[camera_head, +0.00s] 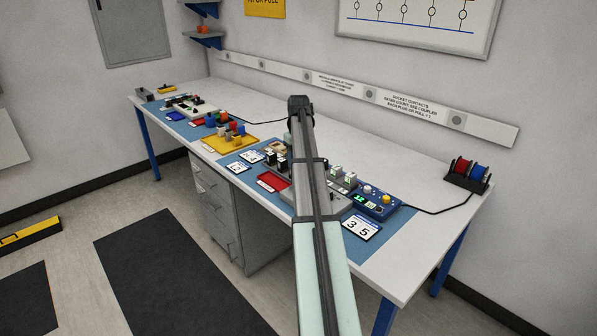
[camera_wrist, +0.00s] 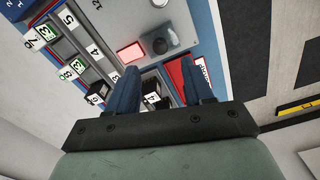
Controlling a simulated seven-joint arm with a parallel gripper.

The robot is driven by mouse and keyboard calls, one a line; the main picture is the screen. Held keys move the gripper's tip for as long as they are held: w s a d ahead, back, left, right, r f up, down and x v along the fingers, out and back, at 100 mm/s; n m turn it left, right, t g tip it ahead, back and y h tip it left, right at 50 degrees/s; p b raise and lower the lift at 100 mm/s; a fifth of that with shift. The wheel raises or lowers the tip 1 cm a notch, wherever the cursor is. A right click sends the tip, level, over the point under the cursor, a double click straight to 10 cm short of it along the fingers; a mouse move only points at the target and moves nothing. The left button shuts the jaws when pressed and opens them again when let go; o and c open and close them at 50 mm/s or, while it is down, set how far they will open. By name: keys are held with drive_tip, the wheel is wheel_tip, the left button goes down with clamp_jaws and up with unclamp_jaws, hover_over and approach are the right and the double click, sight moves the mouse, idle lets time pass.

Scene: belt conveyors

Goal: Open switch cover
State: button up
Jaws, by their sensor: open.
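In the wrist view my gripper (camera_wrist: 158,65) is open, with two blue fingers spread apart and nothing clearly held between them. A grey panel (camera_wrist: 100,45) with numbered labels lies below. On it, beyond the fingertips, is a pale, see-through-looking part with a dark round knob (camera_wrist: 160,45); it may be the switch cover, but I cannot tell its state. A lit red rectangle (camera_wrist: 131,53) is beside it. Black numbered blocks (camera_wrist: 150,97) show between and left of the fingers. In the head view my arm hides the gripper and part of the panel.
The long white workbench (camera_head: 440,215) carries a blue control box (camera_head: 372,203), a red tray (camera_head: 272,181), a yellow tray (camera_head: 233,144) and number cards (camera_head: 362,227). A spool rack (camera_head: 468,174) stands at the right end. The bench's right front corner is clear.

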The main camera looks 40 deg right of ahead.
wheel_tip(320, 180, up, 6)
drive_tip(key=shift+r, duration=0.15)
idle(0.6)
drive_tip(key=w+a+f+n, duration=0.1)
drive_tip(key=w+a+f, duration=0.1)
drive_tip(key=a+f, duration=1.95)
drive_tip(key=s+a+f+n, duration=0.1)
drive_tip(key=s+a+f, duration=0.45)
drive_tip(key=a, duration=0.45)
drive_tip(key=s+a+f, duration=0.5)
drive_tip(key=a+f, duration=0.2)
drive_tip(key=a, duration=0.3)
drive_tip(key=s+a+f+n, duration=0.1)
drive_tip(key=s+a+f, duration=0.5)
drive_tip(key=a, duration=0.5)
drive_tip(key=s+f+g, duration=0.3)
drive_tip(key=s+f, duration=0.7)
drive_tip(key=s, duration=0.4)
drive_tip(key=s+f+g, duration=0.3)
drive_tip(key=s+f, duration=0.7)
drive_tip(key=s, duration=0.5)
drive_tip(key=shift+d+g, duration=0.35)
drive_tip(key=shift+g, duration=0.05)
